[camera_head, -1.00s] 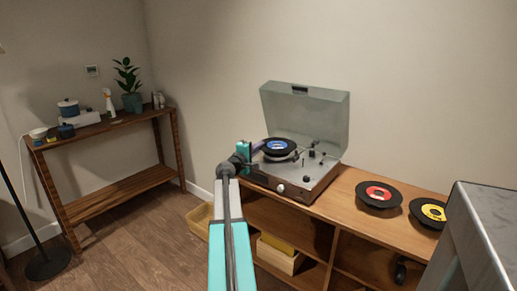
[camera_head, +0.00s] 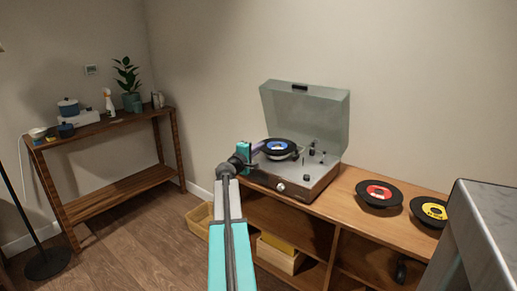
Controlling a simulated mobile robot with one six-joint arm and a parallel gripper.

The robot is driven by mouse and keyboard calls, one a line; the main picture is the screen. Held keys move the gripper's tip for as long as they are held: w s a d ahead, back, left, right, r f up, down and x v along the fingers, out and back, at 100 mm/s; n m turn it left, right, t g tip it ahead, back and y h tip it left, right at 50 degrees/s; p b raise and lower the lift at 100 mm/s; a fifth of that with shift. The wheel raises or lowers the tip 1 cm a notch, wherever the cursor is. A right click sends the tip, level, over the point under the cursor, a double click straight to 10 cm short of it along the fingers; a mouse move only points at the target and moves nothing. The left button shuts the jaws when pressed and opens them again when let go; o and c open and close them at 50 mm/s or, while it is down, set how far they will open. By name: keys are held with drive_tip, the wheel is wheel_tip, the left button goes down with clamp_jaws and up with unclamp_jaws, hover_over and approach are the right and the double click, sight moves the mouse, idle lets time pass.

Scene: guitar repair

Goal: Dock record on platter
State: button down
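A record player (camera_head: 310,183) with its grey lid (camera_head: 310,115) raised stands on a wooden cabinet. A black record with a blue label (camera_head: 278,146) is over the platter (camera_head: 282,156), at the player's left side. The record looks roughly level; I cannot tell whether it touches the platter. My gripper (camera_head: 262,148) reaches in from the left and meets the record's left edge. Its fingertips are too small and partly hidden to show whether they grip the record.
A red-label record (camera_head: 379,194) and a yellow-label record (camera_head: 430,211) lie to the right on the cabinet top (camera_head: 345,200). A grey metal surface (camera_head: 485,225) stands at the right. A side table (camera_head: 110,130) with a plant (camera_head: 128,82) is at the left.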

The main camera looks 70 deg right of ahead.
drive_tip(key=shift+f+b, duration=0.4)
drive_tip(key=shift+f, duration=0.05)
drive_tip(key=c, duration=2.3)
unclamp_jaws()
drive_tip(key=shift+a, duration=0.15)
drive_tip(key=shift+w+a+f, duration=0.1)
drive_tip(key=shift+w+a, duration=0.1)
drive_tip(key=shift+a, duration=0.85)
drive_tip(key=a+b, duration=0.2)
drive_tip(key=a, duration=0.6)
drive_tip(key=shift+w+a, duration=0.25)
drive_tip(key=shift+w, duration=0.1)
drive_tip(key=shift+w+r, duration=0.1)
drive_tip(key=shift+r, duration=0.1)
